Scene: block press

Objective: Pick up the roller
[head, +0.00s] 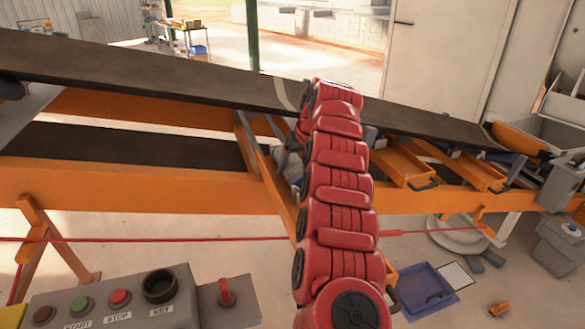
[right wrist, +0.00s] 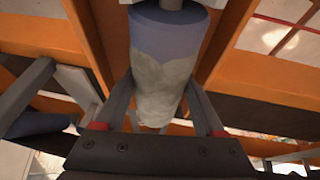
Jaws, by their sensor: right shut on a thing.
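The roller (right wrist: 165,65) is a cylinder with a blue-grey end and a worn, pale grey, stained body. It lies between orange frame beams in the right wrist view, with a grey shaft at its top end. My right gripper (right wrist: 161,88) has one finger on each side of the roller and is shut on it. In the head view, my red right arm reaches under the conveyor belt (head: 150,80) and mostly hides the gripper and roller. My left gripper is not in view.
Orange conveyor beams (head: 130,188) surround the gripper closely. Another blue-grey roller (right wrist: 40,125) shows at left in the wrist view. A control panel (head: 125,303) stands front left. A red cord (head: 150,239) runs across the front. A blue tray (head: 424,288) lies on the floor.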

